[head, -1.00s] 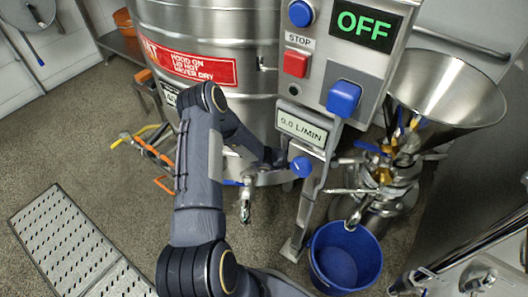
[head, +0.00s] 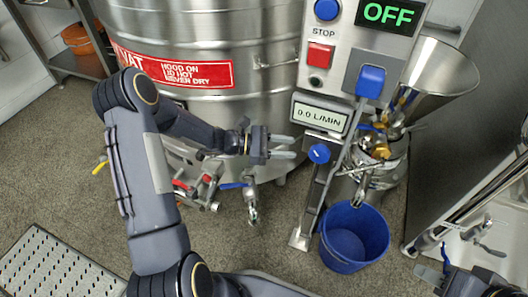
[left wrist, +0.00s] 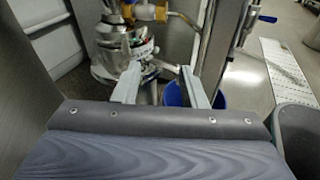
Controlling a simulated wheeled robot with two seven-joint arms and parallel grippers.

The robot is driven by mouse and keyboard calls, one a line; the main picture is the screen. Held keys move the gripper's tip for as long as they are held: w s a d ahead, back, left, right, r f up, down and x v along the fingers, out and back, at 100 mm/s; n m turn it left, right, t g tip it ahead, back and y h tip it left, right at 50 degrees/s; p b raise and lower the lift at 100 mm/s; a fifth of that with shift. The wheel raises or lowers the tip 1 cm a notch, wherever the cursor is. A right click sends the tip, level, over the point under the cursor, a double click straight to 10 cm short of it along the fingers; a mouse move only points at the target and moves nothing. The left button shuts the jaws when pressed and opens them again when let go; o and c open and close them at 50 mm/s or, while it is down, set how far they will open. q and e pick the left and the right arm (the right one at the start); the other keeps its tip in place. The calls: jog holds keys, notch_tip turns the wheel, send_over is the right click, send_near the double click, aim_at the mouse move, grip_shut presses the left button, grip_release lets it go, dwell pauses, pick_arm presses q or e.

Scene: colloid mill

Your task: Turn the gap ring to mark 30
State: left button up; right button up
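The colloid mill (head: 384,180) stands under a steel hopper (head: 440,72), right of the control column. In the left wrist view, the gap ring (left wrist: 140,52) appears as a pale band with small marks around the steel mill body (left wrist: 112,45). The marks are too small to read. My left gripper (head: 290,147) is open and empty, its two fingers apart and pointing right in front of the column, left of the mill. Its fingers (left wrist: 163,86) frame the lower mill in the left wrist view. My right gripper (head: 440,266) is partly visible at the bottom right; its fingers are unclear.
A blue bucket (head: 354,238) stands on the floor below the mill. The control panel shows OFF (head: 388,14), with a blue lever (head: 370,82) below. A large steel vat (head: 215,100) fills the back left. Pipes (head: 462,205) run at the right.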

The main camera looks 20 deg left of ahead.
pick_arm(q)
jog(key=s+r+m+g+y, duration=0.2)
jog(key=s+r+m+g, duration=0.1)
jog(key=s+r+m, duration=0.4)
jog(key=shift+s+d+r+g, duration=0.3)
jog(key=shift+s+r, duration=0.25)
jog(key=shift+s, duration=0.3)
pick_arm(e)
jog(key=shift+s+a, duration=0.3)
jog(key=shift+a, duration=0.15)
pick_arm(q)
jog(key=shift+m, duration=0.3)
pick_arm(e)
jog(key=shift+o, duration=0.2)
